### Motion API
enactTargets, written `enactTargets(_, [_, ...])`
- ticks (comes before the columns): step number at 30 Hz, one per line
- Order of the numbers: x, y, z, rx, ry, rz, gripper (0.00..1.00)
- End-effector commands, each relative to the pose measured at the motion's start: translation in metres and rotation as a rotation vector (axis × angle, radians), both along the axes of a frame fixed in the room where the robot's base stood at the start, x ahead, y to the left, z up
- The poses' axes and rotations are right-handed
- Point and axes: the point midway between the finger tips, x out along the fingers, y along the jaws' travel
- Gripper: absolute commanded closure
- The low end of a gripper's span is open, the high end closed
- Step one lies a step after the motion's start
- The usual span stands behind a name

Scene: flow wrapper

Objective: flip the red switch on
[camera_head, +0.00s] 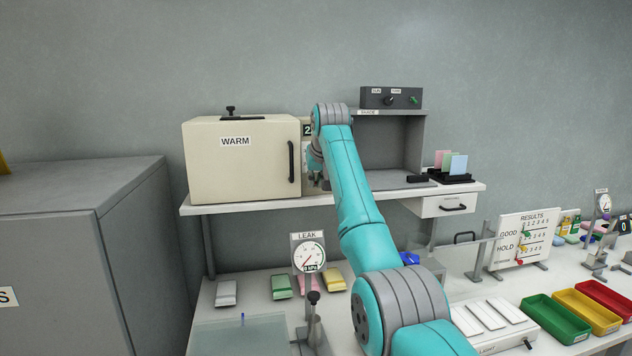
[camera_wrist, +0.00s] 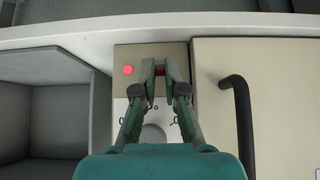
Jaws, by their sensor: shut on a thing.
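The beige WARM oven (camera_head: 235,160) stands on the shelf, and its control panel (camera_wrist: 121,55) is beside its door. In the wrist view my gripper (camera_wrist: 160,72) is at this panel, with its fingers closed around a small dark red piece, which looks like the red switch (camera_wrist: 160,71). The fingers hide most of it, so its position cannot be told. A bright red round light or button (camera_wrist: 127,70) is on the panel just left of the fingers. In the head view my wrist covers most of the panel, and the switch is hidden.
The oven door's black handle (camera_wrist: 240,120) is close to the right of my gripper in the wrist view. An open grey cabinet (camera_head: 388,145) is right of the panel. The white shelf edge (camera_head: 290,200) runs below.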

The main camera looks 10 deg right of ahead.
Motion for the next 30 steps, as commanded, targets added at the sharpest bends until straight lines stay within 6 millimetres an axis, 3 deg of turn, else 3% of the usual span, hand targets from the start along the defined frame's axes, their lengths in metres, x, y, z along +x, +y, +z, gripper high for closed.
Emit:
enactTargets(11, [0.000,0.000,0.000,0.000,0.001,0.000,1.00])
enactTargets(12, [0.000,0.000,0.000,0.000,0.001,0.000,0.85])
enactTargets(15, [0.000,0.000,0.000,0.000,0.001,0.000,0.65])
enactTargets(25, [-0.001,0.000,0.002,0.000,0.001,0.000,0.65])
enactTargets(30, [-0.012,0.000,0.017,0.000,-0.002,0.000,0.65])
